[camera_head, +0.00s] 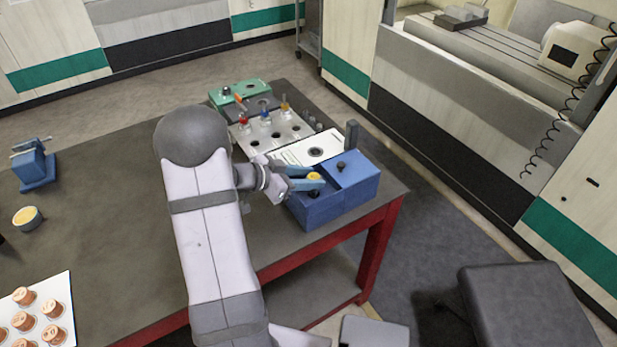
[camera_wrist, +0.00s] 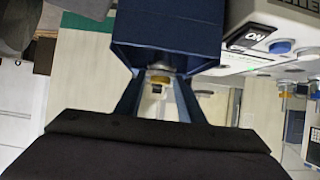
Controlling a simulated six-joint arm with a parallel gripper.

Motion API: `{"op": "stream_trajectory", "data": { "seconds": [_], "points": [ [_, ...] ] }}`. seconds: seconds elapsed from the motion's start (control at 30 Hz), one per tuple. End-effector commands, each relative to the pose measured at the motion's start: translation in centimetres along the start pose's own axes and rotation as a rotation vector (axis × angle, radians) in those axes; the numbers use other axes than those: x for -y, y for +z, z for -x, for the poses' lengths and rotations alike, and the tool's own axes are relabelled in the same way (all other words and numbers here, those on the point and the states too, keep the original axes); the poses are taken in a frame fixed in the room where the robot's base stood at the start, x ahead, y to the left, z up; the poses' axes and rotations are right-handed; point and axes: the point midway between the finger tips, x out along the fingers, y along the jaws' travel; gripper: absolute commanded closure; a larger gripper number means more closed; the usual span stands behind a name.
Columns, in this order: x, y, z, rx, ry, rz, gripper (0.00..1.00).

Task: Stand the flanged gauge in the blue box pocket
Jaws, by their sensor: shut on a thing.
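The flanged gauge (camera_head: 313,176) shows a yellow top between the blue fingers of my gripper (camera_head: 316,179). My gripper is shut on it, at the left part of the blue box (camera_head: 345,200). A dark round spot lies just below the gauge; I cannot tell whether it is the pocket or the gauge's lower part. In the wrist view the gauge (camera_wrist: 159,78) shows a gold band between the finger ends of my gripper (camera_wrist: 159,90), close to the blue box (camera_wrist: 168,35). How deep its lower end sits is hidden.
A black knob (camera_head: 341,166) stands on the box. A white plate with a round hole (camera_head: 300,150), a metal block with coloured pins (camera_head: 265,132) and a green block (camera_head: 238,92) line up behind. A dark upright block (camera_head: 351,135) is close behind the box. The table's middle is clear.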

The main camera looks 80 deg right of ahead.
Motion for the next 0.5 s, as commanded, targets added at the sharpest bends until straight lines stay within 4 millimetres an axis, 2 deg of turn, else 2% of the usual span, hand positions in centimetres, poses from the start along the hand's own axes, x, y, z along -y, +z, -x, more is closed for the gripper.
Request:
{"op": "stream_trajectory", "data": {
  "seconds": [0.1,0.5],
  "points": [
    [0.0,1.0,-0.6,-0.003,-0.001,-0.001,1.00],
    [0.0,2.9,-1.6,-0.002,0.000,-0.001,1.00]
  ]
}}
